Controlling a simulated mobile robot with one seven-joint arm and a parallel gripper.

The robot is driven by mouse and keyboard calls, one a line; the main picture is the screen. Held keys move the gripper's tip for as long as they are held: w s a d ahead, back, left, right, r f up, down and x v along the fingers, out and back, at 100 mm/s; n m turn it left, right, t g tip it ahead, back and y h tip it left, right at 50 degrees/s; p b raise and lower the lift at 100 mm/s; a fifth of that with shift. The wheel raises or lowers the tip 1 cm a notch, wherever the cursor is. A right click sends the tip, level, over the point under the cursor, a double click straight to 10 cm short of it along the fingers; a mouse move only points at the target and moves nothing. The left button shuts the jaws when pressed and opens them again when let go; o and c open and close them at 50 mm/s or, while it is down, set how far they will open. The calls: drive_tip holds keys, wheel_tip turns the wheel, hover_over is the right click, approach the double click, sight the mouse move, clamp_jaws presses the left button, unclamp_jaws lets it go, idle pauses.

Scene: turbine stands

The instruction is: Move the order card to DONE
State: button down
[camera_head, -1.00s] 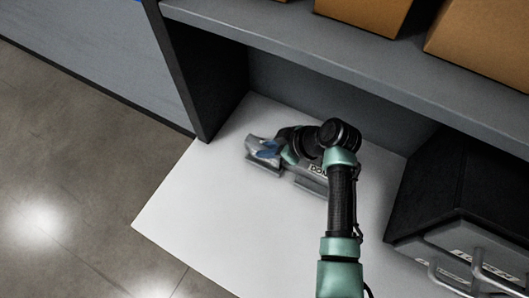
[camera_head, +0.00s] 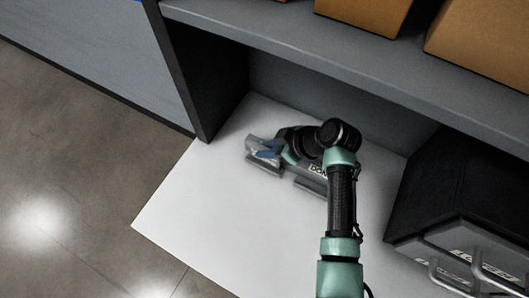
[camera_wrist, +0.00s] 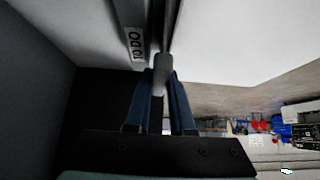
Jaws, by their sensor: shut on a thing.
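My gripper (camera_wrist: 163,82) is shut on a thin grey piece, which I take to be the order card (camera_wrist: 162,66); its blue fingers stand on both sides of it. In the head view my gripper (camera_head: 268,151) is at the left grey holder (camera_head: 262,167), with the pale card (camera_head: 253,144) upright there. I cannot tell whether the card is seated in the holder. The wrist view shows a TO DO label (camera_wrist: 135,44) beside the fingers. A second holder (camera_head: 309,186) sits to the right, its label (camera_head: 317,168) partly hidden by my arm.
The holders are on a white tabletop (camera_head: 200,215), clear at the front left. A dark side panel (camera_head: 200,80) and a grey shelf (camera_head: 350,50) with cardboard boxes (camera_head: 365,12) enclose the back. A black case (camera_head: 450,190) stands at right.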

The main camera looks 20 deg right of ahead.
drive_tip(key=shift+r+p, duration=0.5)
drive_tip(key=shift+r, duration=0.15)
drive_tip(key=shift+r+p, duration=0.6)
drive_tip(key=shift+r, duration=0.25)
